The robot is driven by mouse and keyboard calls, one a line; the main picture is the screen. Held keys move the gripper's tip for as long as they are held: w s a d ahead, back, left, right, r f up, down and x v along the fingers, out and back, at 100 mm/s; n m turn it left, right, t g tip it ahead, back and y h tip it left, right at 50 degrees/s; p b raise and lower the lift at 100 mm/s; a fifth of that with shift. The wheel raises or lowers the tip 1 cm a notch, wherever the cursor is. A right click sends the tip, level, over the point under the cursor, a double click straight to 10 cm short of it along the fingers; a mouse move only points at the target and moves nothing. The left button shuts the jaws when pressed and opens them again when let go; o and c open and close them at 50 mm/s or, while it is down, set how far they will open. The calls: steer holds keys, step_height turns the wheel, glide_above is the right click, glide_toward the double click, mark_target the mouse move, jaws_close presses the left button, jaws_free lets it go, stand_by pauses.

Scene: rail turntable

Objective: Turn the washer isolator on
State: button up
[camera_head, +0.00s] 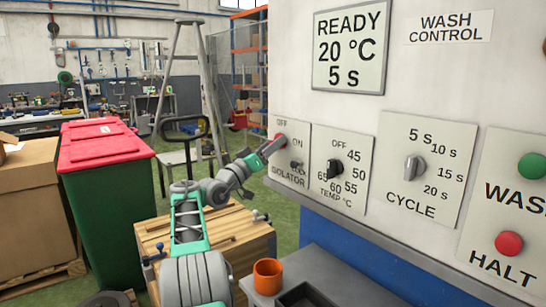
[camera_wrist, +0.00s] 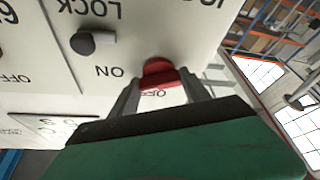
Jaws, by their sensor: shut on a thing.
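The red isolator knob (camera_head: 280,139) is on the isolator plate (camera_head: 303,144) at the left of the wash control panel. My gripper (camera_head: 276,143) reaches it from the lower left. In the wrist view, my gripper (camera_wrist: 160,90) is shut on the red knob (camera_wrist: 158,72), one finger on each side. The OFF mark shows partly, upside down, beside the knob's bar, and the ON mark is to its left. The fingers hide part of the knob in the head view. A small dark lock knob (camera_wrist: 82,43) with a grey tab is near the LOCK label.
The display (camera_head: 350,48) reads READY, 20 °C, 5 s. To the right are the temperature knob (camera_head: 335,168), cycle knob (camera_head: 413,168), green button (camera_head: 531,166) and red halt button (camera_head: 508,243). An orange cup (camera_head: 267,277) stands on the ledge below. A red-lidded green bin (camera_head: 105,185) is at left.

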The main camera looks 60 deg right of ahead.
steer(key=shift+w+m+g+y+p, duration=0.1)
steer(key=shift+m+g+y+p, duration=0.25)
steer(key=shift+m+g, duration=0.95)
steer(key=shift+m+g+y+p, duration=0.15)
steer(key=shift+m+g+p, duration=0.25)
steer(key=shift+m, duration=1.7)
steer(key=o, duration=1.4)
steer(key=b+v, duration=0.1)
steer(key=v, duration=0.6)
steer(key=shift+w+a+f, duration=0.1)
steer(key=shift+w+a, duration=0.05)
steer(key=shift+a, duration=0.15)
